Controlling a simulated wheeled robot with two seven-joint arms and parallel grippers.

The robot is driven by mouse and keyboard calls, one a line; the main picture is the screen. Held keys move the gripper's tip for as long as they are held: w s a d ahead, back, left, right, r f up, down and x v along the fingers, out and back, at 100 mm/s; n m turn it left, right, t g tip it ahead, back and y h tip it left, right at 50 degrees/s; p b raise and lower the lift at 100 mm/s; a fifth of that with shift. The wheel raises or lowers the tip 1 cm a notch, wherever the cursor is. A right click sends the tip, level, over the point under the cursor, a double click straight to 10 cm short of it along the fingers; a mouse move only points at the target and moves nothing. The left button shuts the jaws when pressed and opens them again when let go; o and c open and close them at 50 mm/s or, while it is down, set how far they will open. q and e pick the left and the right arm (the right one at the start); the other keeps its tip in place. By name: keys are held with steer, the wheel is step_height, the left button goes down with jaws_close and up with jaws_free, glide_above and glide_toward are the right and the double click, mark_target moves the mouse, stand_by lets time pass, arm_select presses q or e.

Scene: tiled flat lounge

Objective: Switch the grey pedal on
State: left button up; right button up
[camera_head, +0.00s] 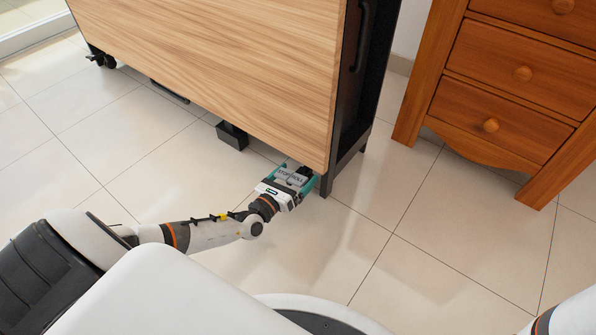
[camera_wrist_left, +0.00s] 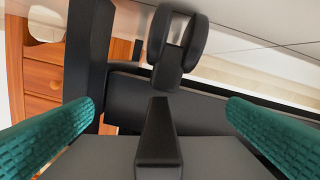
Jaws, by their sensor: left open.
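A dark grey block (camera_head: 232,135) shows under the lower edge of the wood-panelled unit (camera_head: 225,60) in the head view. I cannot tell for sure whether it is the grey pedal. My left gripper (camera_head: 297,174) is low by the unit's lower right corner, partly hidden by it. In the left wrist view the gripper (camera_wrist_left: 160,106) has its teal fingers wide apart. A dark tapered piece (camera_wrist_left: 159,140) shows between them, apart from both. I cannot tell whether it is the pedal. My right gripper is out of view.
A black twin-wheel caster (camera_wrist_left: 178,45) and a dark frame bar (camera_wrist_left: 215,108) lie ahead in the wrist view. The unit's dark end frame (camera_head: 352,125) stands beside my gripper. A wooden chest of drawers (camera_head: 520,80) is at right. The tiled floor (camera_head: 450,235) in front is clear.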

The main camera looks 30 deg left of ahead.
arm_select(q)
steer(key=s+p, duration=0.1)
steer(key=s, duration=0.2)
steer(key=s+p, duration=0.2)
steer(key=s, duration=0.1)
steer(key=s+p, duration=0.1)
steer(key=s, duration=0.2)
steer(key=shift+s+a+r, duration=0.1)
steer(key=shift+s+a, duration=0.2)
steer(key=shift+a, duration=0.1)
steer(key=shift+s, duration=0.4)
